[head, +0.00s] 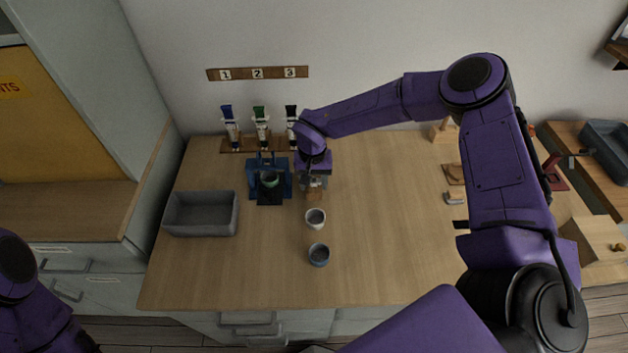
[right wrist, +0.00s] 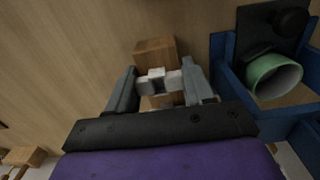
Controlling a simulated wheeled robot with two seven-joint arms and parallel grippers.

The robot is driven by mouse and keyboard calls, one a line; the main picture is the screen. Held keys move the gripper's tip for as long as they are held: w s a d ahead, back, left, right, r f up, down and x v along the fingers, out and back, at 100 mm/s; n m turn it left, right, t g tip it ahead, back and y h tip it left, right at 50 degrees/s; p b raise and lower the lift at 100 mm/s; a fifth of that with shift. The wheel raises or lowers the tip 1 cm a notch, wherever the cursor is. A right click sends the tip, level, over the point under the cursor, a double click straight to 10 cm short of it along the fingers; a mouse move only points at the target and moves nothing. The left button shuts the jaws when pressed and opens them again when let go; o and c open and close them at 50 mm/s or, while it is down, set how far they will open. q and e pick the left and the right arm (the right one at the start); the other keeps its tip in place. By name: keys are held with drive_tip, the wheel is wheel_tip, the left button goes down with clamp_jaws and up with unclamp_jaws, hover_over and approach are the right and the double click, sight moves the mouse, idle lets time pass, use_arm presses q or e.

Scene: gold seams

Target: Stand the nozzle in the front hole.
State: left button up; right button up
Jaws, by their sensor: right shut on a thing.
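My right gripper (head: 315,184) is low over the table, just right of the blue stand. In the right wrist view my right gripper (right wrist: 160,84) is shut on a small pale piece (right wrist: 158,79), which I take to be the nozzle. A wooden block (right wrist: 154,48) lies right by the pale piece; in the head view the block (head: 314,195) shows just below the fingers. The front hole cannot be made out, and I cannot tell whether the nozzle is in it or over it. My left gripper is out of view; only part of that arm shows at the lower left.
The blue stand (head: 254,181) holds a green cup (head: 269,179) close left of the gripper. A white cup (head: 316,218) and a blue-grey cup (head: 319,254) stand in front. A grey bin (head: 203,214) is at left. Several tubes stand in a wooden rack (head: 238,147) behind.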

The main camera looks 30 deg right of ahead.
drive_tip(key=shift+f, duration=0.25)
idle(0.4)
drive_tip(key=o, duration=0.6)
drive_tip(key=shift+o, duration=1.3)
drive_tip(key=shift+w+a, duration=0.1)
drive_tip(key=shift+s+d, duration=0.2)
drive_tip(key=shift+d, duration=0.05)
drive_tip(key=shift+w+a, duration=0.1)
drive_tip(key=shift+a, duration=0.1)
